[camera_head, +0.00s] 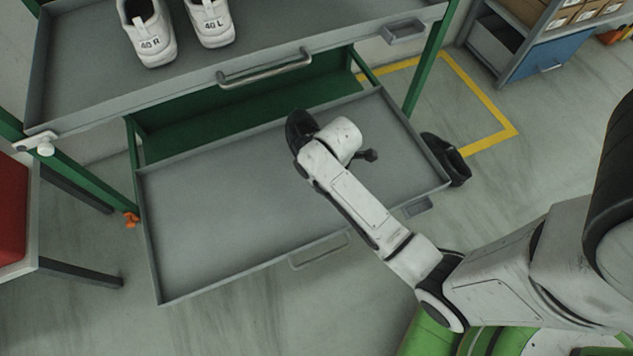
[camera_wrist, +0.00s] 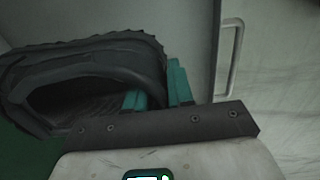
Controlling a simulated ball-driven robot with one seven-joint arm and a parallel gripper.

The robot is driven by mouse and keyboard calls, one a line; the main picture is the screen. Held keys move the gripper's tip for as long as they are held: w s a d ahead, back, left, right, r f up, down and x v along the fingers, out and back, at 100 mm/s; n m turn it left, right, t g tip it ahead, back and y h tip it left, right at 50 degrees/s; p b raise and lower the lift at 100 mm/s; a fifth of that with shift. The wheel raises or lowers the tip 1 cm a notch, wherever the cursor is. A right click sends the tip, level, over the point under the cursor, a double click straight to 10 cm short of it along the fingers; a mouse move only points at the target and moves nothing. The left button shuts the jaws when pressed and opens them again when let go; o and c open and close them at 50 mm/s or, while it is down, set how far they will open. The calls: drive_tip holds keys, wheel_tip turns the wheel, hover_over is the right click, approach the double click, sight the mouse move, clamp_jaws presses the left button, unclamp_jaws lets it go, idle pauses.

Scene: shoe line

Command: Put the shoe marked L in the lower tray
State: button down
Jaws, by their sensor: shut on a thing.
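The white shoe marked 40 L (camera_head: 211,22) stands in the upper tray (camera_head: 100,103), right of the white shoe marked 40 R (camera_head: 149,32). The lower tray (camera_head: 215,225) is pulled out, and its visible floor is bare. My gripper's teal fingers (camera_wrist: 158,92) are shut on a dark shoe (camera_wrist: 95,62) in the wrist view. In the head view a dark part of this shoe (camera_head: 298,128) shows past my arm, over the back of the lower tray. No mark on it can be read. My fingers are hidden there.
Another dark shoe (camera_head: 448,158) lies by the lower tray's right edge. The upper tray's handle (camera_head: 265,70) juts out above the lower tray. Green posts (camera_head: 425,60) frame the rack. A shelf unit with boxes (camera_head: 550,45) stands at the back right.

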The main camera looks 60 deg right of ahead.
drive_tip(key=w+f, duration=0.1)
drive_tip(key=w+a+f+b, duration=0.1)
drive_tip(key=w+f, duration=0.1)
drive_tip(key=f, duration=0.1)
drive_tip(key=shift+a+f+b, duration=0.1)
drive_tip(key=shift+a+b, duration=0.15)
drive_tip(key=shift+b, duration=0.05)
drive_tip(key=shift+w+a+f+b, duration=0.15)
drive_tip(key=shift+f+b, duration=0.25)
drive_tip(key=shift+f, duration=0.55)
drive_tip(key=shift+w+f+b, duration=0.1)
drive_tip(key=shift+f+b, duration=0.25)
drive_tip(key=shift+f, duration=0.65)
drive_tip(key=c, duration=1)
unclamp_jaws()
drive_tip(key=shift+s, duration=0.1)
